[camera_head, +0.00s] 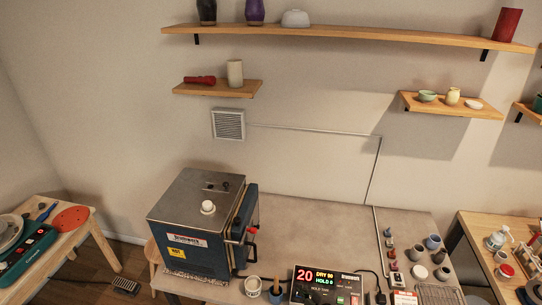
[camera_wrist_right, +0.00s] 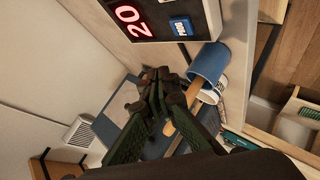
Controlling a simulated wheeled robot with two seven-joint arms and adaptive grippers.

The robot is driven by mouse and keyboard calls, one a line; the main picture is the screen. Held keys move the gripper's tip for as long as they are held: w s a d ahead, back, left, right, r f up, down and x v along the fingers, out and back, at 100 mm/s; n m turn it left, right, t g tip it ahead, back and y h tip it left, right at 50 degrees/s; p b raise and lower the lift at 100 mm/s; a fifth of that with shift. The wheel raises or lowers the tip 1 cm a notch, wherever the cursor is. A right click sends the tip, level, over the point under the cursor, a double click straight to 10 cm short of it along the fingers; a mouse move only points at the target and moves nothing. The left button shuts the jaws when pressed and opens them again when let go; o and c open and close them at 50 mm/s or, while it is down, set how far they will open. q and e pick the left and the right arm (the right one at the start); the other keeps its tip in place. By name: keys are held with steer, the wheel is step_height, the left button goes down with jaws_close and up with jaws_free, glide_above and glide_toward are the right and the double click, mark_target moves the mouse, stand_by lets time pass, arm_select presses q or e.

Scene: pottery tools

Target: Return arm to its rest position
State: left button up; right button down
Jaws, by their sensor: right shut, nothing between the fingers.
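My right gripper (camera_wrist_right: 157,80) shows in the right wrist view, its dark green fingers closed together with nothing held. It is in the air near the control box (camera_wrist_right: 150,15) with red digits and a blue button, and left of a blue cup (camera_wrist_right: 208,62) holding a wooden-handled tool. I see no clear contact with either. In the head view I cannot make out either gripper; the control box (camera_head: 326,285) sits at the bench's front edge. My left gripper is not in view.
A blue kiln with a grey top (camera_head: 207,205) stands on the left of the bench (camera_head: 310,235). Small pots and bottles (camera_head: 418,272) line the bench's right side. Wall shelves (camera_head: 350,36) hold vases and bowls. The bench middle behind the control box is clear.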

steer(key=s+d+f+m+g+h, duration=0.15)
steer(key=s+d+m, duration=0.4)
steer(key=s, duration=0.55)
steer(key=s+d+m+g+h, duration=0.1)
steer(key=s+d+m+g, duration=0.25)
steer(key=s+d, duration=0.55)
steer(key=s+d+m+g+h, duration=0.2)
steer(key=s+d+m, duration=0.3)
steer(key=s, duration=0.8)
step_height(320, 180, down, 35)
steer(key=a+g+b, duration=0.1)
steer(key=a+b, duration=0.2)
steer(key=b, duration=0.4)
steer(key=s+f+g+b, duration=0.1)
steer(key=s+f+b, duration=0.2)
steer(key=s+f, duration=0.7)
steer(key=s+f+b, duration=0.3)
steer(key=s+f, duration=0.8)
steer(key=f, duration=0.5)
steer(key=shift+d+f+n+g+y+b, duration=0.25)
steer(key=shift+f+n+g+y+b, duration=0.05)
steer(key=shift+f+g+y, duration=0.1)
